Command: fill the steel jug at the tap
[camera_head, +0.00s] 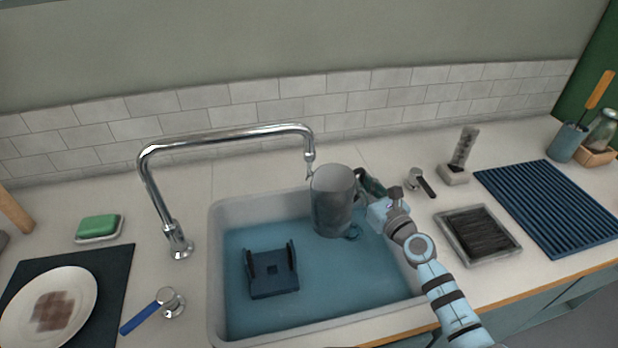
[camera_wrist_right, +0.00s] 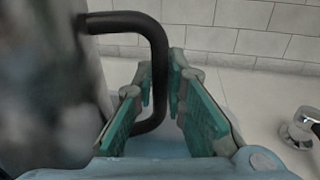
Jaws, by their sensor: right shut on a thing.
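The steel jug (camera_head: 333,203) is a grey metal cylinder held upright over the back right part of the sink. Its top is just below and right of the spout end of the chrome tap (camera_head: 232,133). My right gripper (camera_head: 366,187) is at the jug's right side, shut on its handle. In the right wrist view the dark handle (camera_wrist_right: 158,75) passes between the green-padded fingers (camera_wrist_right: 150,98), and the blurred jug body (camera_wrist_right: 45,90) fills the left. The inside of the jug and any water stream cannot be made out. My left gripper is not in view.
The sink (camera_head: 216,270) has a blue floor with a dark blue rack (camera_head: 273,284) in it. A blue-handled lever (camera_head: 150,310) is front left and a dark-handled lever (camera_head: 420,182) back right. A plate (camera_head: 48,308), soap (camera_head: 99,226) and ribbed mat (camera_head: 550,205) lie on the counter.

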